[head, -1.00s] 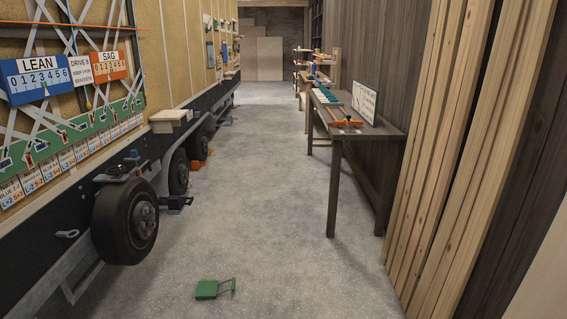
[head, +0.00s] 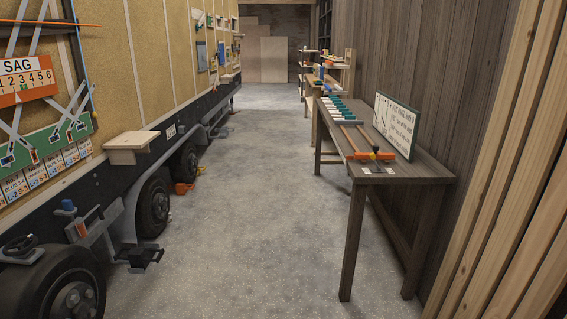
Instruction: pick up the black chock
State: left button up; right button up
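A dark block-like thing (head: 139,256) sits low beside the trailer's wheels at the left; I cannot tell whether it is the black chock or part of a bracket. Neither of my grippers is in view.
The trailer (head: 105,165) with its wheels (head: 153,207) lines the left. A dark wooden table (head: 405,172) with an orange-ended clamp (head: 370,156) and a sign (head: 396,124) stands at the right. Timber boards (head: 500,170) lean farther right. The concrete aisle (head: 250,200) between is clear.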

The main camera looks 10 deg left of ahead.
aim_at(138, 258)
jog(key=i+l, duration=0.15)
jog(key=i, duration=0.55)
jog(key=i+l, duration=0.1)
jog(key=i, duration=0.55)
jog(key=i+l, duration=0.15)
jog(key=i, duration=0.55)
jog(key=u, duration=0.05)
